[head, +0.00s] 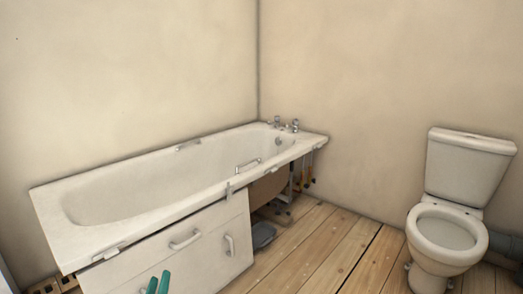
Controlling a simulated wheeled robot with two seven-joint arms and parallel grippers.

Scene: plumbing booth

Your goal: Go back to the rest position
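Only the green fingertips of my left gripper (158,284) show, at the bottom edge of the head view. They are in front of the white bath panel (205,262), with a narrow gap between them and nothing seen held there. Most of this gripper is below the frame, so I cannot tell how far it is open. My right gripper is not in view.
A white bathtub (100,245) runs along the left wall, with taps in the corner. Its panel has handles, and beyond it pipes (297,180) and a grey tray (264,235) show underneath. A toilet (445,235) stands right. The wooden floor (320,250) between is clear.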

